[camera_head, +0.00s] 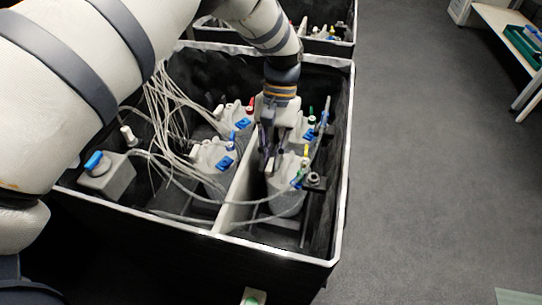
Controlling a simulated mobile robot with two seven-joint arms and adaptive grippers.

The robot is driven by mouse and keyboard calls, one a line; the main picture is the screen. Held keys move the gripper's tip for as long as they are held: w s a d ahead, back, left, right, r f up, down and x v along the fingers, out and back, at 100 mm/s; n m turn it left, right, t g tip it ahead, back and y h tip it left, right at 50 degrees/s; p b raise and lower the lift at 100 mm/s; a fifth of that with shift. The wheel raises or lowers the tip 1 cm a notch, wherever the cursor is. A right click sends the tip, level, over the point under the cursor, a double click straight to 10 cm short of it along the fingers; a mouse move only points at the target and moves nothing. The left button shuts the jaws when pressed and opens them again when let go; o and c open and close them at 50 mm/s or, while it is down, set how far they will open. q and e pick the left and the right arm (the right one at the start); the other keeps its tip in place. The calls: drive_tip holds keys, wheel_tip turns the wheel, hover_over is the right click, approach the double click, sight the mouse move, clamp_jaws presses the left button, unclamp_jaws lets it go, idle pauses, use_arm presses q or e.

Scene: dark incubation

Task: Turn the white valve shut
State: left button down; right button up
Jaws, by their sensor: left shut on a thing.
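My left gripper (272,160) reaches down from above into the right half of a black box. Its dark fingers are closed on a small part at the top of the near-right grey bottle (287,203). That part is mostly hidden by the fingers; by its place it looks to be the white valve, and its turn angle cannot be made out. Beside it on the same bottle top are a yellow valve (305,151) and a green and blue fitting. My right gripper is not in view.
The black box (270,255) has pale rims and a white divider (237,180). Other bottles with blue clips stand around, with a bundle of white tubes (160,105) on the left. Grey floor is clear at right.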

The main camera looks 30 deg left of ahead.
use_arm(q)
drive_tip(key=shift+m, duration=0.4)
drive_tip(key=c, duration=1.6)
unclamp_jaws()
drive_tip(key=shift+c, duration=0.2)
